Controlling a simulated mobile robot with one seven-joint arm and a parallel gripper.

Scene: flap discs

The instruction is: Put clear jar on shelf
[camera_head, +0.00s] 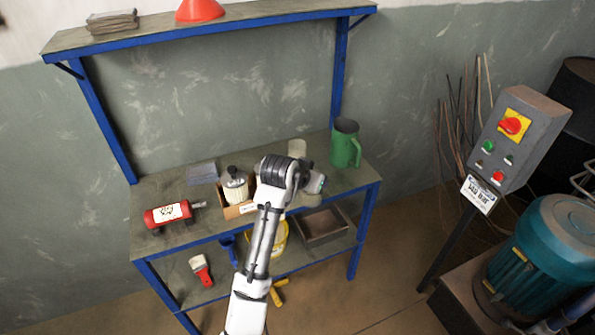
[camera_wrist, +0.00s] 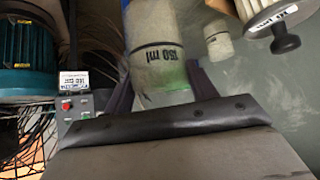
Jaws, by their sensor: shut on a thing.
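A clear jar (camera_wrist: 158,40) marked 150 ml is between the two dark fingers of my gripper (camera_wrist: 162,92) in the wrist view, and the gripper is shut on it. In the head view my gripper (camera_head: 314,186) is over the right part of the workbench; the held jar is hard to make out there. The shelf (camera_head: 240,25) is the board on blue posts above the bench, well above my gripper. A second pale jar (camera_head: 297,148) stands on the bench behind my wrist; a similar jar shows in the wrist view (camera_wrist: 218,42).
The bench holds a green jug (camera_head: 345,145), a white canister (camera_head: 235,186) and a red cylinder (camera_head: 168,214). A control box (camera_head: 515,140) stands right.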

